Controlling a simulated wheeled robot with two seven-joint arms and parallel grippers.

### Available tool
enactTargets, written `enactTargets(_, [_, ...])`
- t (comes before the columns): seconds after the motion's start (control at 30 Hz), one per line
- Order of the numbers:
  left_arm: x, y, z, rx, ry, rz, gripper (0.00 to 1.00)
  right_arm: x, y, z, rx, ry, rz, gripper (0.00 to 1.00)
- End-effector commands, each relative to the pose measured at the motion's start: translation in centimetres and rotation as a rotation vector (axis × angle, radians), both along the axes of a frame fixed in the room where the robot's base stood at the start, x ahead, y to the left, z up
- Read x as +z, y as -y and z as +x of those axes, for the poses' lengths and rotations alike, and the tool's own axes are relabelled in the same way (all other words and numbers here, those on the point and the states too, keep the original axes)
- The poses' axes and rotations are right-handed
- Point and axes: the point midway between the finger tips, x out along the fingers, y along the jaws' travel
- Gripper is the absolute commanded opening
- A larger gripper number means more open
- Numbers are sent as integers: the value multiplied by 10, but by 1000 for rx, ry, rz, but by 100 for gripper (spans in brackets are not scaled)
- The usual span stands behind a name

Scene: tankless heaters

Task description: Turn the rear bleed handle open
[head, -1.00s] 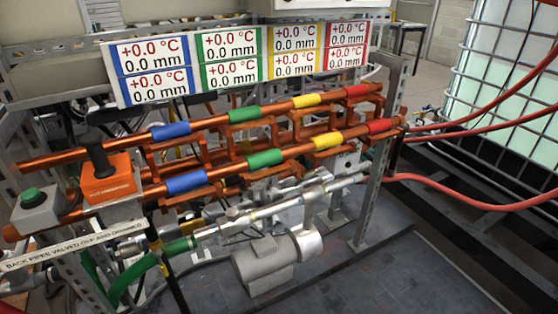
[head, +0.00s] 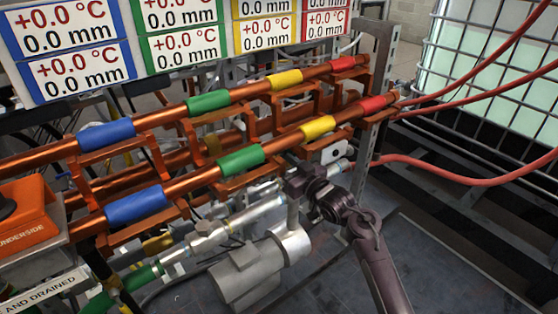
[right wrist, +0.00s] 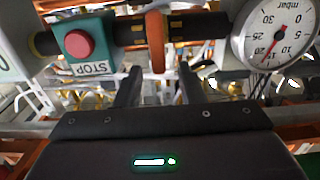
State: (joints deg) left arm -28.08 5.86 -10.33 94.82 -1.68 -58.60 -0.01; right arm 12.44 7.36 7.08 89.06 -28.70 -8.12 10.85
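My right gripper (head: 291,166) reaches in from the lower right in the head view, beside the front copper pipe and its orange brackets. In the right wrist view its two dark fingers (right wrist: 159,72) are apart with nothing gripped. An orange-brown bracket or bar (right wrist: 158,40) stands upright beyond the gap between them. I cannot pick out the rear bleed handle for certain. A small blue lever-like piece (head: 62,177) shows at the far left between the pipes, and a yellow fitting (head: 158,243) sits below the front pipe. My left gripper is not in view.
A red STOP button (right wrist: 79,43) and a mbar gauge (right wrist: 272,32) flank the fingers. Copper pipes with colored bands (head: 241,159) run across under display panels (head: 180,50). A grey motor-like cylinder (head: 247,275) sits below. Red hoses (head: 460,170) run right; the floor at lower right is open.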

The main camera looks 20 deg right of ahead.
Motion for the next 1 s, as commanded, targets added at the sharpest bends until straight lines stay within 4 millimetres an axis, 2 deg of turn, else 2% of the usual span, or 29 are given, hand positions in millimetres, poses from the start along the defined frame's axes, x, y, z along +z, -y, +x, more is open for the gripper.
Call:
enactTargets(0.1, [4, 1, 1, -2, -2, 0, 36, 0, -5, 14, -1, 1, 1, 35])
enactTargets(0.2, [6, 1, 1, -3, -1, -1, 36, -1, -7, 20, -1, 0, 1, 35])
enactTargets(0.5, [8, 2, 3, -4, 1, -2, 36, -1, -8, 23, -1, -1, 0, 35])
enactTargets(0.77, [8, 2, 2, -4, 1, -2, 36, -1, -8, 22, -1, -1, 0, 1])
enactTargets(1.0, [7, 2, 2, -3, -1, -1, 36, -1, -8, 22, -1, 1, -7, 0])
